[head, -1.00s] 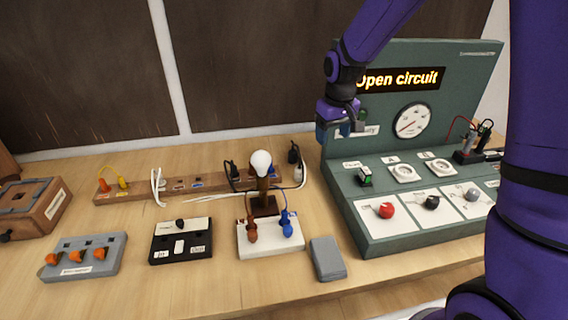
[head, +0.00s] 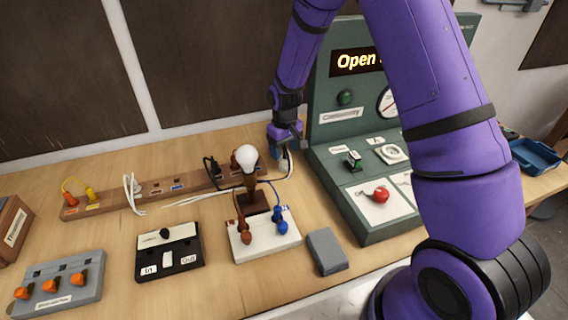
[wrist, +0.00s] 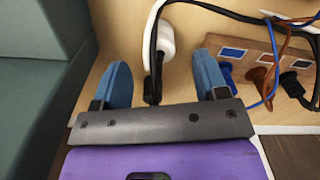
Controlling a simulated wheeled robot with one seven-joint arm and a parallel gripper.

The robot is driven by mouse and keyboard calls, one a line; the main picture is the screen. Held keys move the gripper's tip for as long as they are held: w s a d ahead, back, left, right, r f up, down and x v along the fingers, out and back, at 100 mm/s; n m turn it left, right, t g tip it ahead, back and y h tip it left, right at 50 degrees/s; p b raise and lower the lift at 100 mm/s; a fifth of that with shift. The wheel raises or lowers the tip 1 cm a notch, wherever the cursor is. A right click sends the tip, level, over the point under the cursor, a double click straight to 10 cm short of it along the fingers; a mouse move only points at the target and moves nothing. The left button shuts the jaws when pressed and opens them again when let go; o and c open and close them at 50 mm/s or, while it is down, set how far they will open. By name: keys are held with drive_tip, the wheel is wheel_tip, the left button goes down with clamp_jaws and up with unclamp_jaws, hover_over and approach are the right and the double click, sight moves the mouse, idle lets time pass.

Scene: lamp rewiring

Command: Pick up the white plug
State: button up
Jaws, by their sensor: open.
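A white, rounded plug-like piece (wrist: 166,42) shows in the wrist view, just beyond the gap between my fingers, beside a white cord. A black cord with a black end (wrist: 152,92) runs across the gap and partly covers it. My gripper (wrist: 162,72) is open, its two blue fingers apart on either side of these cords, and nothing is visibly held. The white piece is mostly hidden there by my gripper.
The green console (head: 345,215) is close on the right. A grey block (head: 327,252) and black switch box (head: 168,252) lie in front. Brown and blue cords hang nearby.

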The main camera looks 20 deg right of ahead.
sight(285, 157)
wheel_tip(285, 157, down, 5)
drive_tip(key=shift+w+f, duration=0.1)
drive_tip(key=shift+w, duration=0.05)
drive_tip(key=c, duration=1)
